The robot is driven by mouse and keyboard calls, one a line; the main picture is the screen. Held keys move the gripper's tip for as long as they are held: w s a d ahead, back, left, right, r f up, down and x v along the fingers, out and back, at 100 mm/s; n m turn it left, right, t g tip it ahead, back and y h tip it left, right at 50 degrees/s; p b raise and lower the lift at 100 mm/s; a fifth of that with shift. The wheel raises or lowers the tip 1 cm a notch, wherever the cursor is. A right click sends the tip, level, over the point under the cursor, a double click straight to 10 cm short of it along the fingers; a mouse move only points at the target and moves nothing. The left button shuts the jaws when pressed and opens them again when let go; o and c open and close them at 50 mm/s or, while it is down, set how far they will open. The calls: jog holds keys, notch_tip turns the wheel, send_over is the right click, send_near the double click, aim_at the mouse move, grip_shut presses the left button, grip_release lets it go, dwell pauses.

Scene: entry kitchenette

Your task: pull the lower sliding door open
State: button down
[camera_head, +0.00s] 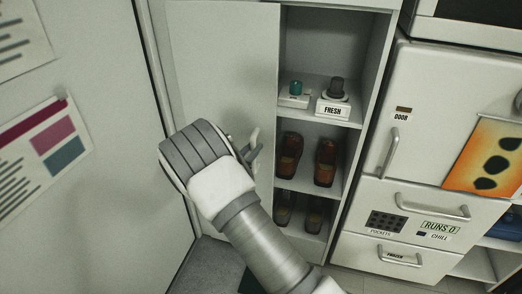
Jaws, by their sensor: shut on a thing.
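The pale sliding door (222,70) is a tall plain panel covering the left part of a tall cabinet. The right part of the cabinet stands uncovered and shows its shelves. A light upright handle (254,137) is near the door's right edge. My gripper (250,152) is at this handle, its fingers shut on it. My grey and white wrist hides the lower part of the door and some of the fingers.
A white fridge unit (418,130) with handles stands to the right. A wall with posters (45,150) is at the left.

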aim_at(242, 146)
jog(key=shift+w+a, duration=0.3)
jog(key=shift+a, duration=0.65)
jog(key=shift+w+a, duration=0.25)
jog(key=shift+a, duration=0.7)
jog(key=c, duration=0.7)
grip_release()
jog(key=shift+c, duration=0.2)
jog(key=shift+d, duration=0.1)
jog(key=p+v, duration=0.3)
jog(key=v, duration=1.4)
jog(key=shift+s+p, duration=0.15)
jog(key=shift+p, duration=0.25)
jog(key=shift+r, duration=0.1)
